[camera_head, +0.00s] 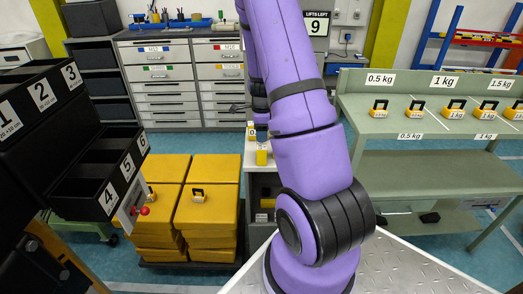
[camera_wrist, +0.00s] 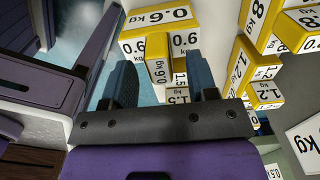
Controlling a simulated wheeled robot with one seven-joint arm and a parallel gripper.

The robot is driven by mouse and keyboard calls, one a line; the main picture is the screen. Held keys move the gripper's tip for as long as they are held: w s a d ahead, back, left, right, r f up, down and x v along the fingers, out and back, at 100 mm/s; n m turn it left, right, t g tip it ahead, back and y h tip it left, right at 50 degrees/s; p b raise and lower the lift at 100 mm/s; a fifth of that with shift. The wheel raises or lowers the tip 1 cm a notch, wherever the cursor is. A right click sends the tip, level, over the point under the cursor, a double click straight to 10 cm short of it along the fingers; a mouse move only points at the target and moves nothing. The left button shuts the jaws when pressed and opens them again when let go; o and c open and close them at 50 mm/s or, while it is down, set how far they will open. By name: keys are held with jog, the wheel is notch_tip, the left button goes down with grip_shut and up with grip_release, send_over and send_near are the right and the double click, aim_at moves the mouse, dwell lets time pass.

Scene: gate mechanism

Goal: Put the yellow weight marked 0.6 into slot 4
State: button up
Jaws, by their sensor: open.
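The yellow weight marked 0.6 (camera_wrist: 134,48) is at the top centre of the wrist view, with white 0.6 labels on several faces. My gripper (camera_wrist: 158,64) is open, with one finger on each side of a narrow part labelled 0.6 kg. I see gaps beside both fingers; contact is not clear. Slot 4 (camera_head: 109,197) is the front left opening in the lower row of the black rack at the left of the head view. In the head view my arm hides most of the gripper area, above a small white stand (camera_head: 249,157).
A weight marked 1.5 (camera_wrist: 178,93) lies close behind the 0.6 weight, and one marked 1.2 (camera_wrist: 262,93) stands to the right. Yellow crates (camera_head: 208,207) stand between rack and stand. A green bench (camera_head: 385,122) with several weights is at right.

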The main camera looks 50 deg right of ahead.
jog(key=shift+f, duration=0.85)
grip_shut()
dwell(0.8)
